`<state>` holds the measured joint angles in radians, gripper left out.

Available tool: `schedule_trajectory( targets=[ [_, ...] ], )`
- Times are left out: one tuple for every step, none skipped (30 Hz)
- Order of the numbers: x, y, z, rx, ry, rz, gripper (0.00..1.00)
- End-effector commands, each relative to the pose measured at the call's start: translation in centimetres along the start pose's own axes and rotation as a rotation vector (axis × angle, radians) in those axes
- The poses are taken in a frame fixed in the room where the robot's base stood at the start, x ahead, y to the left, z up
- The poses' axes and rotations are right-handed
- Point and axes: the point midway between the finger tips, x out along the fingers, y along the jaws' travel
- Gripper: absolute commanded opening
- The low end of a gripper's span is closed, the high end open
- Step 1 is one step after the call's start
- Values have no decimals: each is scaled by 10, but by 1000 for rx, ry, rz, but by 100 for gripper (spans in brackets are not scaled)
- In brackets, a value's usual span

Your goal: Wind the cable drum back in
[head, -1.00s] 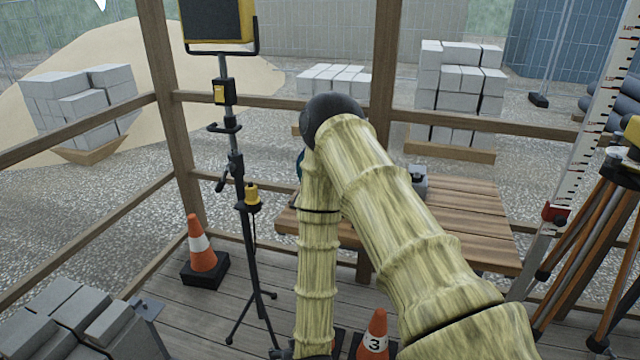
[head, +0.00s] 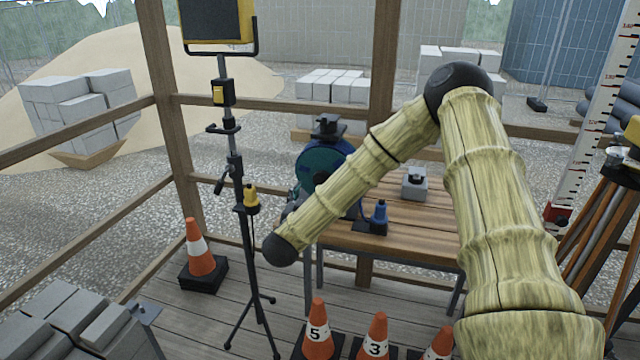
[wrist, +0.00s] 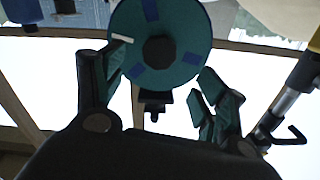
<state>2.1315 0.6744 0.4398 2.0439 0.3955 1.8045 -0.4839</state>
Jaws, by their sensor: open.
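The cable drum (head: 318,164) is a teal disc in a dark stand at the left end of the wooden bench, partly hidden by my arm in the head view. In the wrist view the drum (wrist: 185,65) shows its teal face with blue patches and a dark round hub. A short pale bar lies near its left rim. My gripper (head: 293,198) is just left of and in front of the drum, small and partly hidden by my arm. In the wrist view my gripper (wrist: 163,72) is open, its fingers apart on either side of the drum's lower part. I cannot tell whether they touch it.
A blue-and-black item (head: 379,216) and a grey box (head: 414,184) stand on the bench (head: 425,235). A lamp tripod (head: 236,165) stands close left of my gripper. Numbered cones (head: 318,330) line the floor in front. Another cone (head: 199,250) and grey blocks (head: 65,320) are at the left.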

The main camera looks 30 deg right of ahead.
Motion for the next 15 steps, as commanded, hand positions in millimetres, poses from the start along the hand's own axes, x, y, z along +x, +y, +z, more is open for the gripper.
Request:
schedule_trajectory(
  targets=[
    [8, 1, -1, 1, 0, 3, 72],
    [13, 1, -1, 1, 0, 2, 72],
    [20, 1, -1, 2, 0, 2, 72],
    [25, 1, -1, 2, 0, 2, 72],
    [30, 1, -1, 1, -1, 2, 72],
    [36, 1, -1, 0, 0, 2, 72],
    [41, 1, -1, 0, 1, 1, 72],
    [46, 0, -1, 1, 0, 1, 72],
    [52, 0, -1, 2, 0, 1, 72],
    [57, 1, 0, 1, 0, 1, 72],
    [61, 1, 0, 1, -1, 1, 72],
    [66, 1, 0, 0, -1, 1, 72],
    [70, 0, 0, 0, -1, 0, 72],
    [73, 0, 0, -1, -1, -1, 72],
    [77, 0, 0, 0, -1, -1, 72]
  ],
)
